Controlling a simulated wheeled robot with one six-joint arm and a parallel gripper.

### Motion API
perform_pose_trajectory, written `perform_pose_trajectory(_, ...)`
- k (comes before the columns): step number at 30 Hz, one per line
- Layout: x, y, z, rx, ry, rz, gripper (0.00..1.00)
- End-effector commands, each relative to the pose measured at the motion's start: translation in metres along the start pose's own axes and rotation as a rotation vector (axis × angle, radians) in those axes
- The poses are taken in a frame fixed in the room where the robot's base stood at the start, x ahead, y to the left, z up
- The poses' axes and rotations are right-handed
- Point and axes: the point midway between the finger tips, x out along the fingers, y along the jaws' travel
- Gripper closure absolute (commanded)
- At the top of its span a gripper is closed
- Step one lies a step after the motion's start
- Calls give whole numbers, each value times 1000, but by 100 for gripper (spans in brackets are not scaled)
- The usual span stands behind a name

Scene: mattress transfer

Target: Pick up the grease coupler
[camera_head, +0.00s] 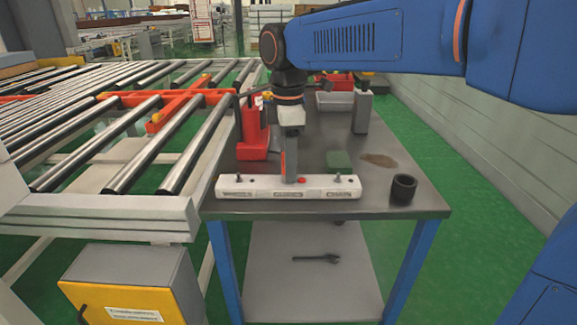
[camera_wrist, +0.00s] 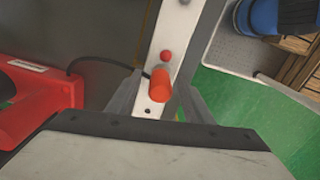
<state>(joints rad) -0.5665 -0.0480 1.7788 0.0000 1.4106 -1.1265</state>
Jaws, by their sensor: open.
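An orange-red cylinder, which I take to be the grease coupler (camera_wrist: 160,86), stands on a white bar (camera_wrist: 176,38) in the wrist view. The bar also shows in the head view (camera_head: 330,190), lying along the table's near edge with labels and small fittings. My gripper (camera_wrist: 161,92) is open, pointing down over the bar, with one finger on each side of the cylinder. I cannot tell whether they touch it. In the head view my gripper (camera_head: 290,178) reaches down to the bar's middle and mostly hides the cylinder. A small red knob (camera_wrist: 165,56) sits beside it.
The metal table (camera_head: 320,207) also holds a dark cup (camera_head: 403,189), a red item (camera_head: 252,135) with a black hose, a grey bottle (camera_head: 362,112) and a bin (camera_head: 335,102). A roller conveyor (camera_head: 150,125) borders the left.

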Motion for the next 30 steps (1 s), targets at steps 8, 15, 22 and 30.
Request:
perform_pose_trajectory(8, 0, 0, 0, 0, 0, 0, 82)
perform_pose_trajectory(15, -1, 0, 0, 0, 0, 0, 100)
perform_pose_trajectory(22, -10, 0, 0, 0, 1, 2, 100)
perform_pose_trajectory(30, -56, 1, 0, 0, 1, 3, 100)
